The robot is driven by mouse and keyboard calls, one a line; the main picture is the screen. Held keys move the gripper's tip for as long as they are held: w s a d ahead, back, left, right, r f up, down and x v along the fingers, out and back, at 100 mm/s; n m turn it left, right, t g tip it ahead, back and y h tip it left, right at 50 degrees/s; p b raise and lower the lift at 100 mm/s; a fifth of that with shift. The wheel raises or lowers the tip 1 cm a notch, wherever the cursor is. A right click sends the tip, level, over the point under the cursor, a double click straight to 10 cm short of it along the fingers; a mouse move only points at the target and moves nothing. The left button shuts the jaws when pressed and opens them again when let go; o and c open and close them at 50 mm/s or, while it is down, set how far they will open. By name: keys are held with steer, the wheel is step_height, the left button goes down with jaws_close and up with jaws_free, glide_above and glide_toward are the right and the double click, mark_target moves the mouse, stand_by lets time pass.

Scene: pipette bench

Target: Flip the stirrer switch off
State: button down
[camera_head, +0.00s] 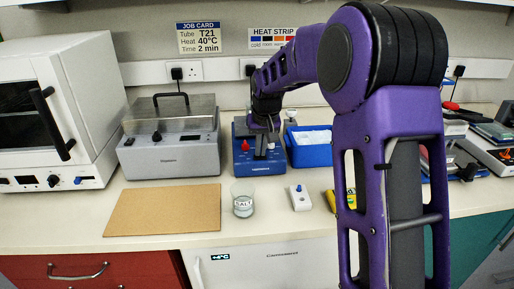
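A blue bench device (258,168) with a small red part (245,146) on top stands at the middle back of the bench. It may be the stirrer, but its label is too small to read. A small white box (300,199) with a blue part on its top lies on the bench in front of it. I cannot tell the switch's position. My purple arm reaches in from the right, and my gripper (264,143) is low over the blue device, just right of the red part. Its fingers are small and dark here; I cannot tell whether they touch anything.
A glass beaker marked SALT (243,202) stands left of the white box. A brown board (160,210) lies at the front left. A grey lidded device (170,150) and a white oven (55,110) stand behind. A blue tray (306,157) sits right of the blue device.

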steer(key=shift+d, duration=0.3)
steer(key=shift+r, duration=0.15)
step_height(320, 180, up, 4)
steer(key=p, duration=0.3)
steer(key=shift+d, duration=0.1)
steer(key=v, duration=0.9)
steer(key=shift+r+p, duration=0.35)
steer(key=shift+s+f+b, duration=0.1)
steer(key=shift+f+b, duration=0.1)
steer(key=shift+b, duration=0.25)
